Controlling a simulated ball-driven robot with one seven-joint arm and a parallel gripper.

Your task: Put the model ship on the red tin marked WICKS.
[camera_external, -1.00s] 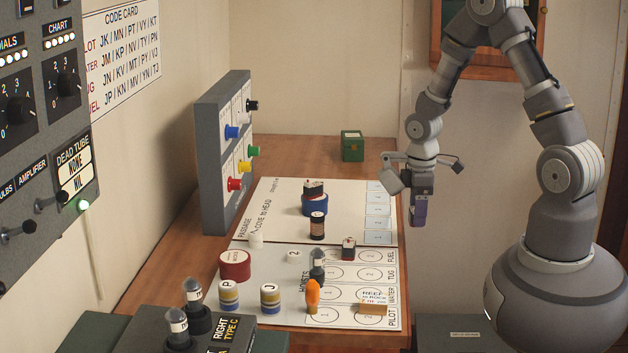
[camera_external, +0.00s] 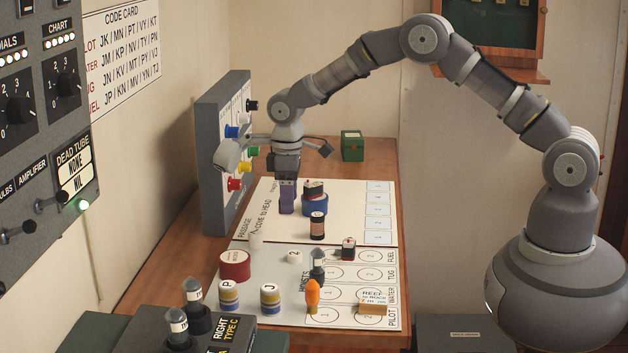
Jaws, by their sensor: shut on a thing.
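The red tin (camera_external: 235,272) stands at the left edge of the white chart board; the lettering on its pale lid is too small to read. A small red-and-black thing with a white top (camera_external: 349,249), which looks like a model ship, sits on the board right of centre. A similar dark thing with red and white (camera_external: 313,188) rests on a blue tin (camera_external: 315,207); I cannot tell which is the model ship. My gripper (camera_external: 287,199) points down just left of the blue tin, shut on a purple block-like thing (camera_external: 287,196). Its jaws are hard to make out.
A brown spool (camera_external: 317,227) stands in front of the blue tin. Striped pots (camera_external: 228,297), an orange-topped peg (camera_external: 313,294) and a grey-capped bottle (camera_external: 317,266) stand nearer. A grey button panel (camera_external: 213,160) rises at left. A green box (camera_external: 352,146) stands behind. The board's right side is mostly clear.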

